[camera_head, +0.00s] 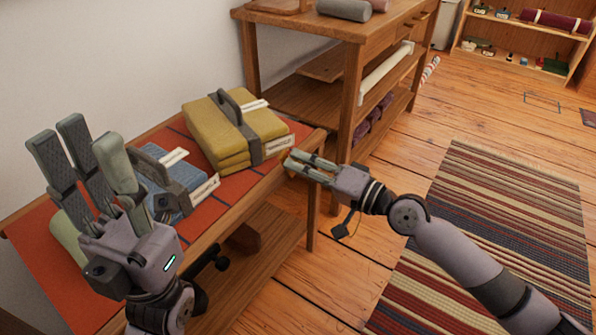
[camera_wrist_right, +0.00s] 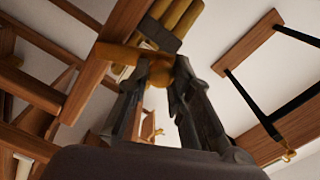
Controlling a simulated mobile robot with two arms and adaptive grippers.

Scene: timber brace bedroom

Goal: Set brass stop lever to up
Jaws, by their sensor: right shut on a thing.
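The brass stop lever (camera_wrist_right: 159,73) shows in the right wrist view as a brass-coloured piece between my right gripper's fingers. Its full shape and its up or down setting cannot be made out. In the head view the lever is hidden by my right gripper (camera_head: 298,163), which is at the right end of the low table (camera_head: 265,184). The right fingers are shut on the lever; they also show in the right wrist view (camera_wrist_right: 160,95). My left gripper (camera_head: 85,150) is raised over the table's left part, its fingers spread and empty.
A strapped yellow folded bundle (camera_head: 212,134) and a strapped blue bundle (camera_head: 160,180) lie on the table's red runner (camera_head: 40,225). A wooden shelf unit (camera_head: 340,28) stands just behind my right gripper. A striped rug (camera_head: 490,230) and open floor lie to the right.

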